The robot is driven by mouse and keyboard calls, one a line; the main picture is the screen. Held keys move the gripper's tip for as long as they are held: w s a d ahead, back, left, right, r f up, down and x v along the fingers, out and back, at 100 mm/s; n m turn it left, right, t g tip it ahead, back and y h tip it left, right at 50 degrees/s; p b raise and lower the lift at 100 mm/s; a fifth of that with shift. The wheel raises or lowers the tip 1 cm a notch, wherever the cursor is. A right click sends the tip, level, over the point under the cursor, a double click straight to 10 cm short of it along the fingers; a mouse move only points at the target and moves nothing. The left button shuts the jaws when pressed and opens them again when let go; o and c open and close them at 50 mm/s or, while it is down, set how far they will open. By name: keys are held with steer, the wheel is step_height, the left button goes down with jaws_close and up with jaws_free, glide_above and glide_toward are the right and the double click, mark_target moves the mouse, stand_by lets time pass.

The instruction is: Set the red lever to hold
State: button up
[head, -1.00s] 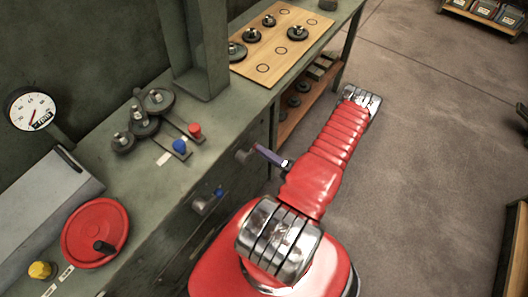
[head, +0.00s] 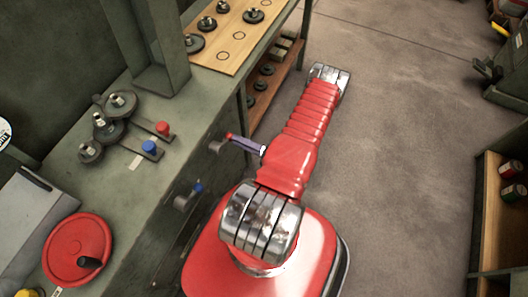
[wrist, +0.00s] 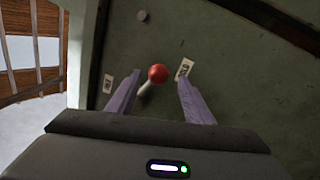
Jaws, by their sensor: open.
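The red lever (head: 229,135) is on the front face of the green bench, at the tip of my gripper in the head view. In the wrist view its round red knob (wrist: 157,73) shows with a pale shaft running down and left. My gripper (wrist: 158,79) is open, with one purple finger on each side of the knob. Clear space shows between knob and fingers; depth is hard to judge. Two pale labels, a left label (wrist: 107,82) and a right label (wrist: 184,68), flank the lever. Their print is too small to read.
A blue-knobbed lever (head: 197,187) is on the same bench face, nearer me. On the bench top are a red knob (head: 163,128), a blue knob (head: 149,147), gears (head: 111,130) and a red handwheel (head: 77,250). Open floor (head: 400,150) lies to the right.

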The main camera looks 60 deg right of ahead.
steer(key=v, duration=1.2)
steer(key=shift+s+f, duration=0.1)
stand_by(0.7)
